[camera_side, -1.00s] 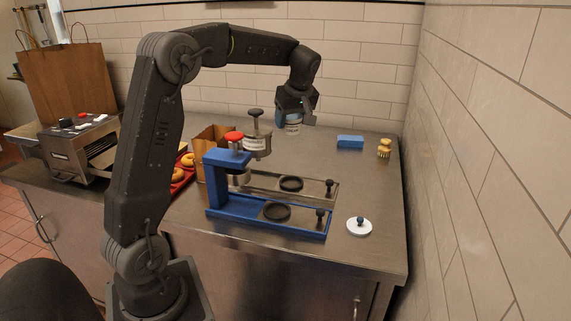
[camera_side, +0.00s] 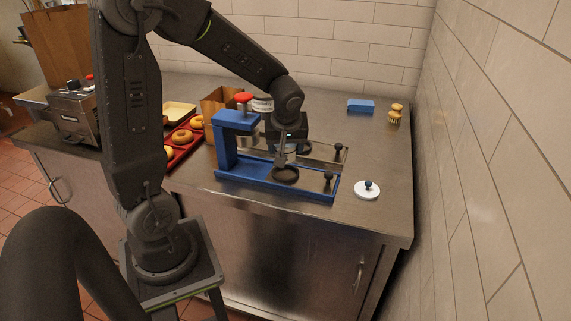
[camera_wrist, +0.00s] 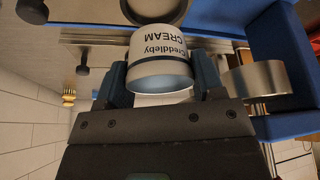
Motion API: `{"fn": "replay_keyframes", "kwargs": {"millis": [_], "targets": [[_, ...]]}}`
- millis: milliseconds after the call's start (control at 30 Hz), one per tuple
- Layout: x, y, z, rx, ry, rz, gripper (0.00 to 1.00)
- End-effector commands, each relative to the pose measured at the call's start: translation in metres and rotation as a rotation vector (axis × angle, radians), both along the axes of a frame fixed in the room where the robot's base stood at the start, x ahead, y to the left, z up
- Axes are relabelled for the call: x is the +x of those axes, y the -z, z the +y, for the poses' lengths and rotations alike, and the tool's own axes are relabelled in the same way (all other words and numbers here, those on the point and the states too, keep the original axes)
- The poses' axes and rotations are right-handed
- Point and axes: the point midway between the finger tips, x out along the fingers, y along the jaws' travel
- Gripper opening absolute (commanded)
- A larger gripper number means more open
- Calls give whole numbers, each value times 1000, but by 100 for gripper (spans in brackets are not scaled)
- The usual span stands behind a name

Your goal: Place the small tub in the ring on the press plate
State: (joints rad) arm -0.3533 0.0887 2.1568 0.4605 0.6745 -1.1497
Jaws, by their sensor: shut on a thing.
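The small white tub (camera_wrist: 160,55), lettered "Creddleby CREAM", is between the fingers of my gripper (camera_wrist: 162,80) in the wrist view. That ring seems to be the one at the top of the wrist view (camera_wrist: 155,8).
A white lidded disc (camera_side: 367,190) lies right of the presses. A blue block (camera_side: 361,106) and a brush (camera_side: 395,114) are at the back right. A red tray of bagels (camera_side: 184,142) and a paper bag (camera_side: 218,102) stand left.

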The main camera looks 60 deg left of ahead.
Motion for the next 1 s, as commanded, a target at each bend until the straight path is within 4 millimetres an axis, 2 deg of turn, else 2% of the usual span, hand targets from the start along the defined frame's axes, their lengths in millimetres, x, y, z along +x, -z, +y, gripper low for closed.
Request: {"fn": "replay_keyframes", "kwargs": {"millis": [400, 833, 867, 1000], "targets": [[0, 48, 0, -1, 0, 3, 34], [0, 54, 0, 0, 0, 0, 34], [0, 54, 0, 0, 0, 0, 64], [0, 54, 0, 0, -1, 0, 77]]}}
